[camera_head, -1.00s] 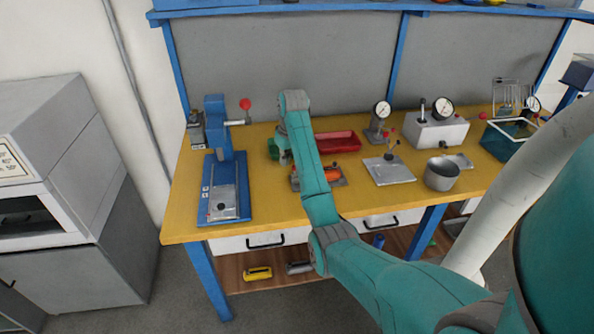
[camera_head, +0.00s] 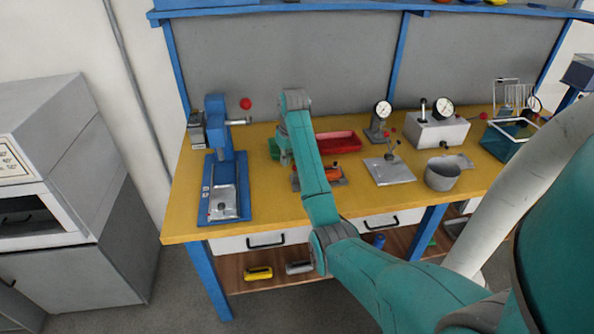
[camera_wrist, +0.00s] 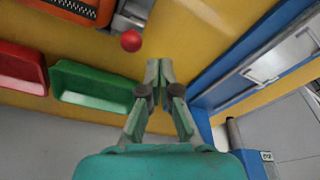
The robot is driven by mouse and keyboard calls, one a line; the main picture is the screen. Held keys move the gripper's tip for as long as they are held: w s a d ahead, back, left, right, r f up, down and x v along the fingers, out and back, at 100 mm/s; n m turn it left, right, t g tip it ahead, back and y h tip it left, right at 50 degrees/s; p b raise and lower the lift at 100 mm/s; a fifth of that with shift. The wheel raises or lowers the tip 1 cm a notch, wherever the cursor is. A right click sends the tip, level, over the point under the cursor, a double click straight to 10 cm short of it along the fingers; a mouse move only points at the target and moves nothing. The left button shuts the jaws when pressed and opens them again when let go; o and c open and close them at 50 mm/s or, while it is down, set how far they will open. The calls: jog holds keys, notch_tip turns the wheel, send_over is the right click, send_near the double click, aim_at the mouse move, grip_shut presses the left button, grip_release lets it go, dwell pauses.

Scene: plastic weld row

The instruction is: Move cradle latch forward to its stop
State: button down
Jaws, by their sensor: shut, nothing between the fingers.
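The cradle is a grey base (camera_head: 340,182) with an orange part (camera_head: 316,174) lying in it, on the bench behind my forearm. In the wrist view the orange part (camera_wrist: 82,8) is at the top left. A red ball knob (camera_wrist: 131,41), which looks like the latch's, sits beside the cradle's grey metal end (camera_wrist: 136,10). My gripper (camera_wrist: 159,68) is shut and empty, its fingertips together below and right of the knob, apart from it in the picture. I cannot tell the depth gap. The latch's pivot and stop cannot be made out.
A green bin (camera_wrist: 92,86) and a red bin (camera_wrist: 20,68) lie left of my fingers in the wrist view. A blue press (camera_head: 222,170) stands at the bench's left; its blue base (camera_wrist: 225,85) is right of my fingers. Yellow bench top lies between.

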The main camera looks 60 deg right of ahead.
jog(key=shift+f, duration=0.1)
jog(key=shift+f, duration=1.75)
jog(key=shift+s+d, duration=0.1)
jog(key=shift+s+d, duration=0.4)
jog(key=shift+s, duration=0.1)
jog(key=shift+w+a, duration=0.45)
jog(key=shift+w, duration=0.1)
jog(key=shift+s, duration=0.1)
